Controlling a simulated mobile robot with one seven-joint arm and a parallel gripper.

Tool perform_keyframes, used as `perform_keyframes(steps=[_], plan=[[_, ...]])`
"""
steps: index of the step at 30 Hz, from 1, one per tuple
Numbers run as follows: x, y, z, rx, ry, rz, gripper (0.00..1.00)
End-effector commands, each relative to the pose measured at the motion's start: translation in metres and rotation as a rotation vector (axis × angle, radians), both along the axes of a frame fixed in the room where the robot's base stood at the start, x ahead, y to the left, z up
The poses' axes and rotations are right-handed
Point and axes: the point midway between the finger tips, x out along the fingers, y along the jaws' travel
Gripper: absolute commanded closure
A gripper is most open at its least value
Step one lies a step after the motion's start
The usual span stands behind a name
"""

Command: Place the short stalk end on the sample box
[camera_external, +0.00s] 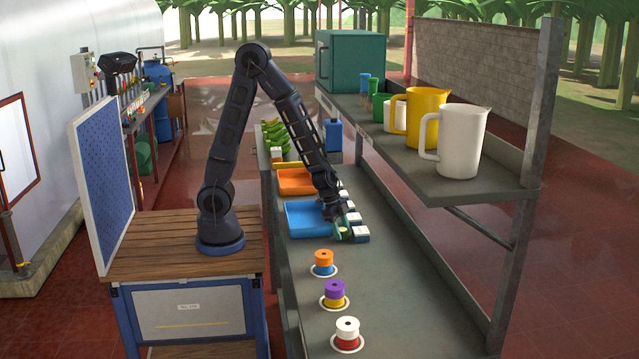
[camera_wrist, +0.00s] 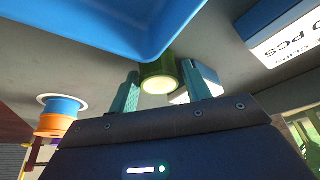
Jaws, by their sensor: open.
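The short stalk end is a green cylinder with a pale cut face (camera_wrist: 159,85); it also shows on the bench in the external view (camera_external: 343,234). My gripper (camera_wrist: 161,72) has its teal fingers apart, one on each side of the stalk end. The fingers do not visibly close on it. In the external view my gripper (camera_external: 341,226) is low at the right front corner of the blue tray. Small white boxes stand just right of it, one nearer (camera_external: 361,235) and one farther (camera_external: 354,218). I cannot tell which is the sample box.
The blue tray (camera_external: 302,231) lies left of my gripper, with an orange tray (camera_external: 294,187) behind. Spools in orange (camera_external: 323,257), purple (camera_external: 334,288) and white (camera_external: 347,325) stand nearer. A shelf with jugs (camera_external: 459,142) overhangs on the right. A printed white box (camera_wrist: 285,35) shows in the wrist view.

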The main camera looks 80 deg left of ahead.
Motion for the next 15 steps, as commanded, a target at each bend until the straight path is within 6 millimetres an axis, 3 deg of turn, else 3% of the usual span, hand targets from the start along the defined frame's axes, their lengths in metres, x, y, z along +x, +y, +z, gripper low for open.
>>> perform_keyframes(steps=[10, 15], plan=[[0.0010, -0.0015, -0.0039, 0.000, 0.000, -0.001, 0.52], [0.0010, -0.0014, -0.0038, -0.001, 0.001, 0.000, 0.81]])
